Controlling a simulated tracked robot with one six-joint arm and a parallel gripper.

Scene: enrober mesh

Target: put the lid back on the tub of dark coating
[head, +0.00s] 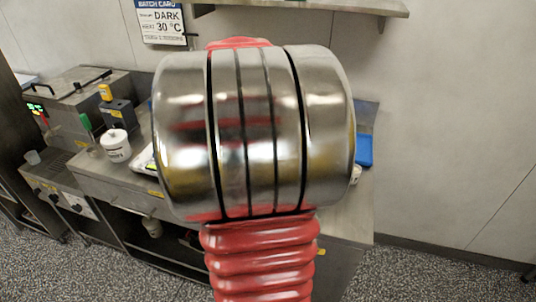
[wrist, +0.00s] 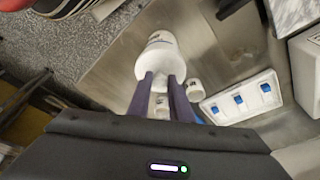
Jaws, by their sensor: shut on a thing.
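In the head view, a white tub (head: 116,146) with dark print stands on the steel bench at the left. Its top is too small to read clearly. In the wrist view, the two purple fingers of my gripper (wrist: 163,82) are closed on a narrow white part, which looks like the knob of the white lid. A wider white round body (wrist: 158,58) with dark print shows just beyond the fingertips. I cannot tell where lid ends and tub begins there, or whether they touch. In the head view my own arm hides my gripper.
A white tray with blue squares (wrist: 240,99) and a small white pot (wrist: 194,90) lie near the fingers. A dark box with a yellow top (head: 118,114) stands behind the tub. A batch card (head: 162,22) hangs on the wall. A shelf (head: 350,8) juts out above.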

